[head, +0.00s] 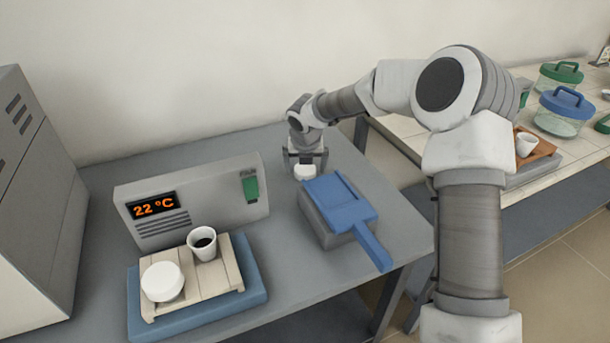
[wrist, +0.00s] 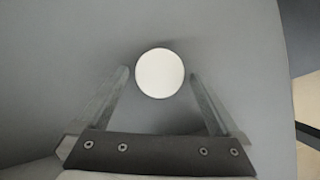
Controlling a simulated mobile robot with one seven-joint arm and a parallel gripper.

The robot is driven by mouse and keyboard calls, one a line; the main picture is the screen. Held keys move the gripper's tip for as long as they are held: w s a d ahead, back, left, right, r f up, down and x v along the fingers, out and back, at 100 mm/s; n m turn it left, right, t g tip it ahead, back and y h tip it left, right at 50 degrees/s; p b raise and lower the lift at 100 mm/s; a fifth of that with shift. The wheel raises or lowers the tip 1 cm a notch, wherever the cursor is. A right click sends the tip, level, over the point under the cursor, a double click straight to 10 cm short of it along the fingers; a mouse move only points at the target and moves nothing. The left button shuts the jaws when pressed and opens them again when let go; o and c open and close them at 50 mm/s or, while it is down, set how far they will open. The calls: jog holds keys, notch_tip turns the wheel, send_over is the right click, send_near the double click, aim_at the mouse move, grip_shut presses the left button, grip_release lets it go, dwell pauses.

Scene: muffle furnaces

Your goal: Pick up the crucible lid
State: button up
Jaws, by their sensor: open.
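A small round white piece, apparently the crucible lid (head: 305,172), sits on the grey bench behind the blue-topped block. In the wrist view the lid (wrist: 160,73) is a plain white disc near the tips of the fingers, centred between them. My gripper (head: 304,160) points down over the lid, its fingers open; the wrist view shows gaps beside the disc. I cannot tell how far the fingertips reach down beside it. An open white crucible (head: 202,232) with dark contents stands on a pale slatted board, beside a round white closed-topped piece (head: 163,281).
A grey block with a blue tray and handle (head: 345,205) lies just in front of my gripper. A unit reading 22 °C (head: 190,200) stands at left, behind the blue pad (head: 255,298). A second bench at right holds lidded glass jars (head: 565,112).

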jog(key=shift+w+f, duration=0.15)
jog(key=shift+f, duration=0.1)
jog(key=c, duration=1.2)
jog(key=shift+o, duration=0.2)
jog(key=shift+r, duration=0.15)
